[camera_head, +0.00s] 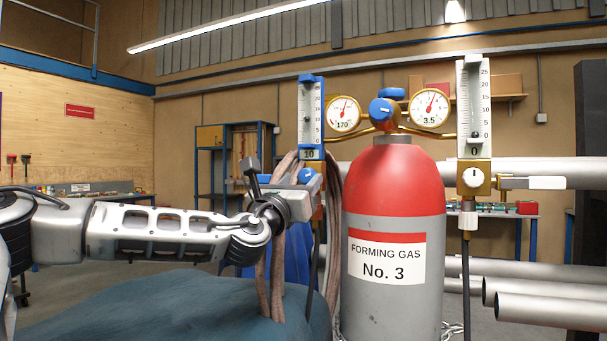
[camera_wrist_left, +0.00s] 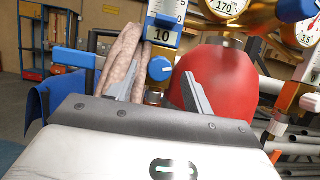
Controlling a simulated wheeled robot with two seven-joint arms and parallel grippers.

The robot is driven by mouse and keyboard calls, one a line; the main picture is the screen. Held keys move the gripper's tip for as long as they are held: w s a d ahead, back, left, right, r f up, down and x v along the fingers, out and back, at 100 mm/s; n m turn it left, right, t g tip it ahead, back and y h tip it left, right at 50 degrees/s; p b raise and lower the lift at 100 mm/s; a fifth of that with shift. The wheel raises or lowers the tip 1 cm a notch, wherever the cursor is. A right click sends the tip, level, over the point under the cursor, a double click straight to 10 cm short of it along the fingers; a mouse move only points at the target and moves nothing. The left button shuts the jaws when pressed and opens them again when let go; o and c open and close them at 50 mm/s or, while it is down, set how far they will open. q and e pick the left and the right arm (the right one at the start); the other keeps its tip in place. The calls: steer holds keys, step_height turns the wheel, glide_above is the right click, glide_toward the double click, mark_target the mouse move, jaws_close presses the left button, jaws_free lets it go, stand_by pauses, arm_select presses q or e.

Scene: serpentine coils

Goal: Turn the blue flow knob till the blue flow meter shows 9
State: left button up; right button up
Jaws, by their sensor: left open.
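The blue flow meter (camera_head: 311,110) is an upright scale tube with blue ends, left of the gas cylinder. Its display reads 10, and the same 10 shows on the meter in the left wrist view (camera_wrist_left: 162,34). The blue flow knob (camera_head: 306,175) sits just below the display; in the left wrist view (camera_wrist_left: 160,69) it appears between my fingers, with a small pointer mark. My left gripper (camera_head: 298,186) is at the knob, open, one finger to either side in the wrist view (camera_wrist_left: 161,78). Whether the fingers touch the knob cannot be told. My right gripper is not in view.
The red-topped gas cylinder (camera_head: 394,195) stands right of the knob. Pinkish hoses (camera_head: 276,270) hang close by my left gripper. A white flow meter (camera_head: 474,100) showing 0, with a white knob (camera_head: 473,177), stands at the right. Grey pipes (camera_head: 550,310) lie beyond.

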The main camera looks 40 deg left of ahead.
mark_target(305, 176)
arm_select(q)
steer(key=shift+x, duration=1.25)
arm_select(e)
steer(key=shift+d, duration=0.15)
arm_select(q)
steer(key=shift+c, duration=0.2)
steer(key=c, duration=0.9)
steer(key=shift+f+n+y+b, duration=0.2)
steer(key=shift+n+y+b, duration=0.2)
steer(key=shift+n+b, duration=0.3)
steer(key=shift+n, duration=0.3)
steer(key=shift+r, duration=0.15)
steer(key=o, duration=0.9)
steer(key=shift+o, duration=0.2)
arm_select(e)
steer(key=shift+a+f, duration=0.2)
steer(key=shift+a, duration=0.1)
arm_select(q)
steer(key=shift+s, duration=0.1)
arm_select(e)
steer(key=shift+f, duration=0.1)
